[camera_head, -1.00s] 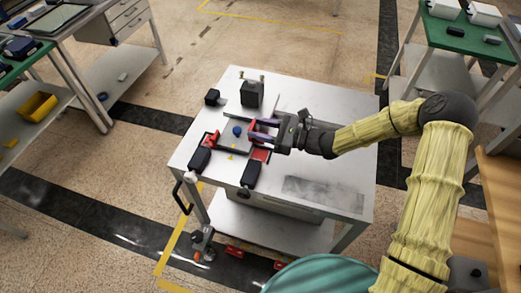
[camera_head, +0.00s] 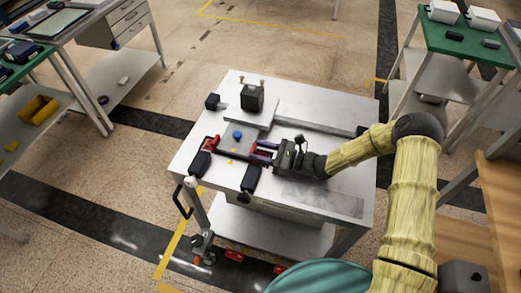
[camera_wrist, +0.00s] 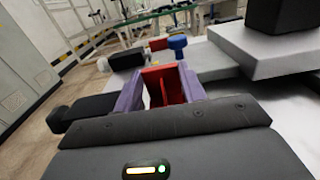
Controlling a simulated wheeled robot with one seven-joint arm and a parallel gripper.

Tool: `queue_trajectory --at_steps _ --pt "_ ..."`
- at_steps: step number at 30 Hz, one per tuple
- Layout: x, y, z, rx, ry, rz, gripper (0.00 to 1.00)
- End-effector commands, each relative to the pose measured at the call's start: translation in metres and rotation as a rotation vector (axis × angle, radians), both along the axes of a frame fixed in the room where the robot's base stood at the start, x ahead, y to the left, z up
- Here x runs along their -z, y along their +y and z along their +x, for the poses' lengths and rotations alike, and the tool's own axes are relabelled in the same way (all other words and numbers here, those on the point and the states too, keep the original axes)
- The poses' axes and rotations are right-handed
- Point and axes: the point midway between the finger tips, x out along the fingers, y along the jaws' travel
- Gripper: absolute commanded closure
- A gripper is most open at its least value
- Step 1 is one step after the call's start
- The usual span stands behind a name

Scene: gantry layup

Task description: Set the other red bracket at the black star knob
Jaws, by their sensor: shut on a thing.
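My gripper (camera_head: 264,153) has purple fingers and is over the right part of the fixture on the cart. In the wrist view its fingers (camera_wrist: 158,90) are shut on a red bracket (camera_wrist: 160,82), which stands upright between them. Another red bracket (camera_head: 210,143) sits at the left of the fixture, and red shows beyond the fingers in the wrist view (camera_wrist: 158,44). A blue knob (camera_head: 237,135) stands between the two. Black blocks (camera_head: 199,165) and (camera_head: 250,178) are at the near side. I cannot make out which black part is the star knob. The held bracket's underside is hidden.
A black block (camera_head: 252,97) stands on a raised plate at the back, with a smaller black block (camera_head: 212,101) left of it. The cart top (camera_head: 320,198) is clear at the near right. Red parts (camera_head: 234,254) lie below, low on the cart.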

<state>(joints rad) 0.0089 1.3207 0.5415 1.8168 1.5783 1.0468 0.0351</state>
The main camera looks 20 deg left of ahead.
Motion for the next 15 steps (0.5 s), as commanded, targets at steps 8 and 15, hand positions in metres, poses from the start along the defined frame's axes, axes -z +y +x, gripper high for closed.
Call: queue_trajectory --at_steps 8,15 --pt "0.0001 0.0001 0.0001 0.0 -0.001 0.0 0.56" --pt "-0.0003 -0.0008 0.001 0.002 -0.001 0.0 0.38"
